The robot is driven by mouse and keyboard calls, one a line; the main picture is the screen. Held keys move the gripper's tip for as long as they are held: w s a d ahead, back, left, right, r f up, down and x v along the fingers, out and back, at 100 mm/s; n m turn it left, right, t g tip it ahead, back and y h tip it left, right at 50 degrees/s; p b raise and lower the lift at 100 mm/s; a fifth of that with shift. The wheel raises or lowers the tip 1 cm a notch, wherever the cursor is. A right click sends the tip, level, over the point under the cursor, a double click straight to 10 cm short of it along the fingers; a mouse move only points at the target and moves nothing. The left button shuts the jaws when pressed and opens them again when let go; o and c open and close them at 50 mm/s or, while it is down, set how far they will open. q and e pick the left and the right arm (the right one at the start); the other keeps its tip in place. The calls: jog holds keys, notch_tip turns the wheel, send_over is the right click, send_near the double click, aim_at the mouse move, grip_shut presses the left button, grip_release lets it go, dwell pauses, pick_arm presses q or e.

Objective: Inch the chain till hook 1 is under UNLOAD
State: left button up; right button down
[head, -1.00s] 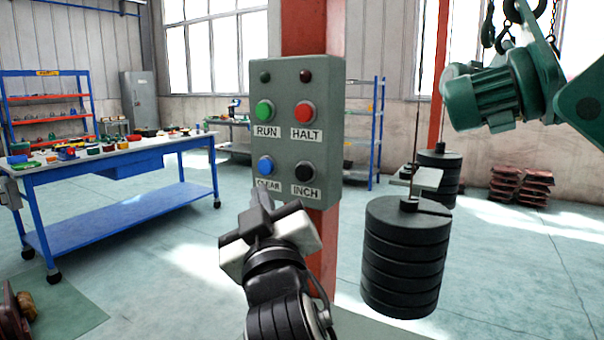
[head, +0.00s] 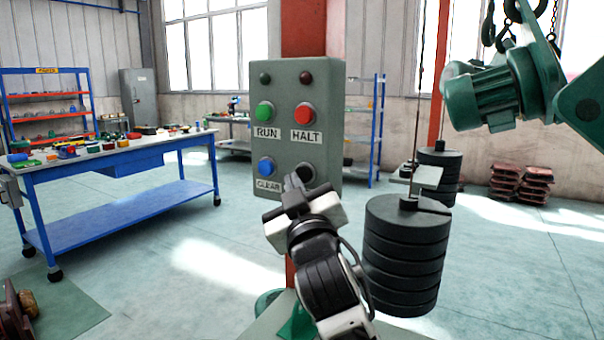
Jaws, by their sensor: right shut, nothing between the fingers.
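The grey control box (head: 328,120) hangs on a red post. It has a green RUN button (head: 265,112), a red HALT button (head: 304,113), a blue CLEAR button (head: 266,167) and a black INCH button (head: 305,172). My right gripper (head: 293,182) is shut and empty, its tips in front of the INCH button's lower left edge. It covers the INCH label; whether it touches the button I cannot tell. Dark hooks on chain (head: 488,28) hang at the top right; no number is readable. No UNLOAD sign shows. My left gripper is out of view.
A stack of black round weights (head: 405,255) hangs just right of my right arm, with another stack (head: 440,170) behind. A green motor (head: 490,95) is at upper right. A blue workbench (head: 120,160) stands left. Both lamps atop the box look dark.

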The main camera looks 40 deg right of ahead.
jog(key=shift+w+d, duration=0.1)
jog(key=shift+d, duration=0.05)
dwell(1.9)
jog(key=shift+w+d, duration=0.1)
jog(key=shift+d, duration=0.2)
